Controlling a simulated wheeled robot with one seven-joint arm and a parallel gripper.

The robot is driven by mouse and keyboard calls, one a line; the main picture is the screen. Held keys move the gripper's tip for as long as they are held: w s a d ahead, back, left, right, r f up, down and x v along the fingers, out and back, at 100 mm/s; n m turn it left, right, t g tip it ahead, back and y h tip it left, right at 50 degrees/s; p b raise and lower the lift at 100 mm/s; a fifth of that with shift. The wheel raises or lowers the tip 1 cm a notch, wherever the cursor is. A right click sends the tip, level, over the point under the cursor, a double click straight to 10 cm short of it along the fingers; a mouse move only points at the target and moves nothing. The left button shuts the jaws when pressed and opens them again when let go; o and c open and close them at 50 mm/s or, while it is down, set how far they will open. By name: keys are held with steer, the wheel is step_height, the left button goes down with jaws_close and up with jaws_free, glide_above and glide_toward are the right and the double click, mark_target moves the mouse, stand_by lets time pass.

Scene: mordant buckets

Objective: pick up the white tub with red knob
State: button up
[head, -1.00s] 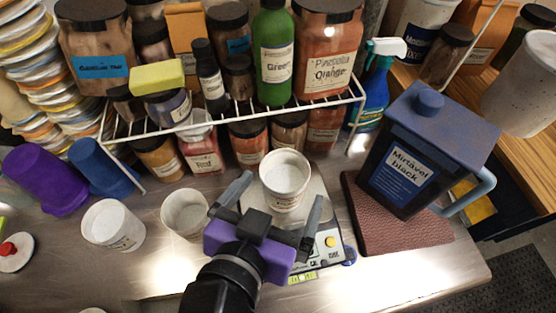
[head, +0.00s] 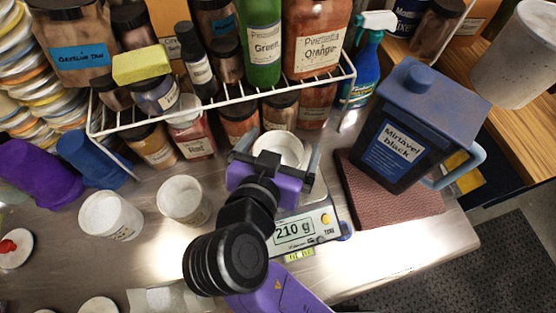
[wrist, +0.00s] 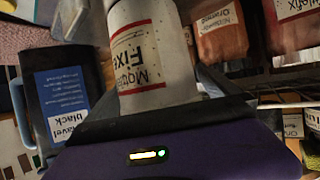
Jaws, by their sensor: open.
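A white round thing with a red knob (head: 17,240), which fits the white tub with red knob, stands on the steel table at the far left of the head view, partly cut off by the picture's edge. My gripper (head: 278,152) is far to its right, with its fingers spread on either side of a white tub (head: 280,145) on the scale. This tub, labelled in red and black, shows between the fingers in the wrist view (wrist: 150,50). I cannot tell whether the fingers touch it.
The scale (head: 325,225) reads 210 g. Two open white tubs (head: 110,215) (head: 184,200) stand to its left. A wire rack (head: 225,100) with jars is behind. A blue-black jug (head: 415,125) on a reddish-brown block (head: 380,200) stands to the right.

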steer(key=shift+c, duration=0.2)
steer(key=c, duration=1.5)
steer(key=shift+c, duration=1.1)
steer(key=shift+r, duration=0.2)
